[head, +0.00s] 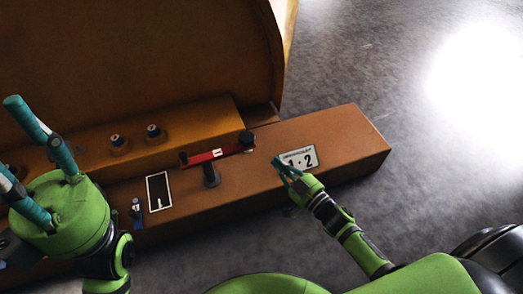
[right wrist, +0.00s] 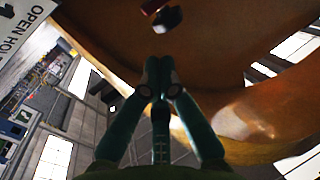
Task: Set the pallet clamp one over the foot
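The red clamp bar (head: 217,154), marked 1, lies across the brown beam. A black knob (head: 247,140) is at its right end, and its left end has a dark tip. A short black post (head: 210,175) stands just in front of its middle. I cannot tell which part is the foot. My right gripper (head: 282,167) is beside the number plate, right of the clamp and apart from it. In the right wrist view its fingers (right wrist: 160,75) come together with nothing seen between them; a dark knob (right wrist: 167,18) shows beyond. My left gripper (head: 38,138) is empty, its fingers spread.
A white plate (head: 299,158) reading 1·2 lies on the beam (head: 350,145). A black white-edged panel (head: 158,191) and a small blue part (head: 137,211) sit left of the clamp. Two blue-topped studs (head: 153,132) stand behind. Grey floor (head: 420,150) is clear at right.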

